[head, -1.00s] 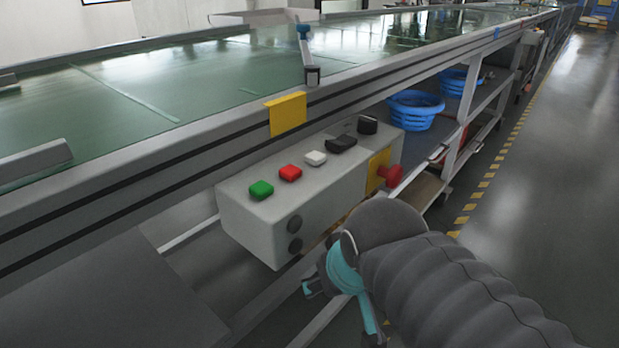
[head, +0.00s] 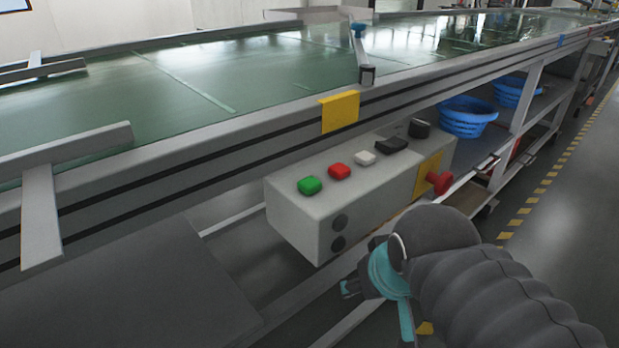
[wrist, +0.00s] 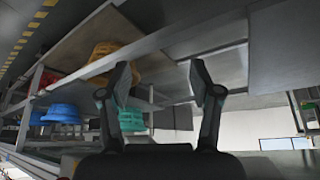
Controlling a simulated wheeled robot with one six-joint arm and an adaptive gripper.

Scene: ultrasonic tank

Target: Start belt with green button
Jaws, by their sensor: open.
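The green button (head: 310,185) is at the left end of the top face of a grey control box (head: 290,219). The box is fixed under the edge of the conveyor belt (head: 130,104). My gripper shows only in part in the head view (head: 350,288), low in front of the box and below the button, apart from it. In the wrist view my gripper (wrist: 160,85) has its two fingers spread with nothing between them. The green button cannot be made out in the wrist view.
Beside the green button are a red button (head: 339,171), a white button (head: 365,158) and black controls. A red emergency knob (head: 440,182) sticks out of the box's right end. Blue baskets (head: 468,118) stand on the shelf under the belt. A grey panel (head: 130,290) lies lower left.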

